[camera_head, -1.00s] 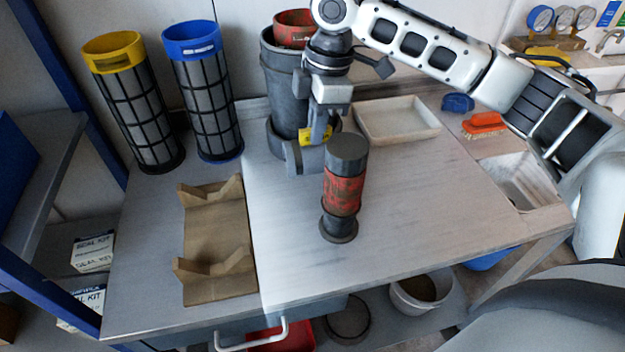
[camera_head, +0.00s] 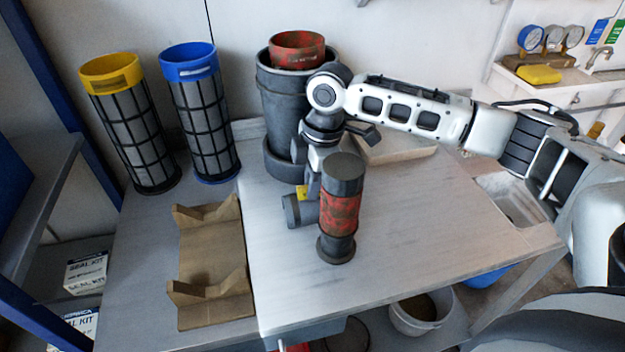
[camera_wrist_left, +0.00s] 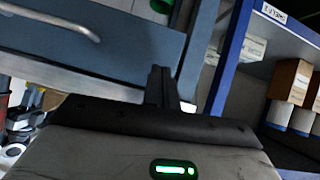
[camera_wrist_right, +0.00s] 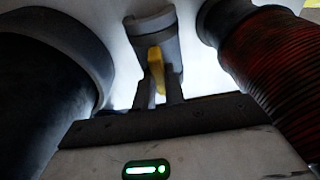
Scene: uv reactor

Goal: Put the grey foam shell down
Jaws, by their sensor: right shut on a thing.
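The grey foam shell (camera_head: 299,211) is a short grey piece with a yellow part (camera_head: 302,192), just left of a red-banded dark cylinder (camera_head: 339,212) on the bench. My right gripper (camera_head: 313,184) is shut on it from above, partly hidden behind that cylinder. In the right wrist view the grey shell (camera_wrist_right: 153,27) and its yellow part (camera_wrist_right: 156,68) show at the fingertips (camera_wrist_right: 158,90). I cannot tell whether the shell touches the bench. My left gripper (camera_wrist_left: 162,88) shows only in the left wrist view, fingers together and empty, near the bench drawer.
The large grey vessel (camera_head: 282,120) with a red-topped part stands behind my right gripper. A wooden cradle (camera_head: 212,255) lies to the left. Yellow-topped (camera_head: 130,125) and blue-topped (camera_head: 200,115) filter cages stand at the back left. The bench's front right (camera_head: 430,235) is clear.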

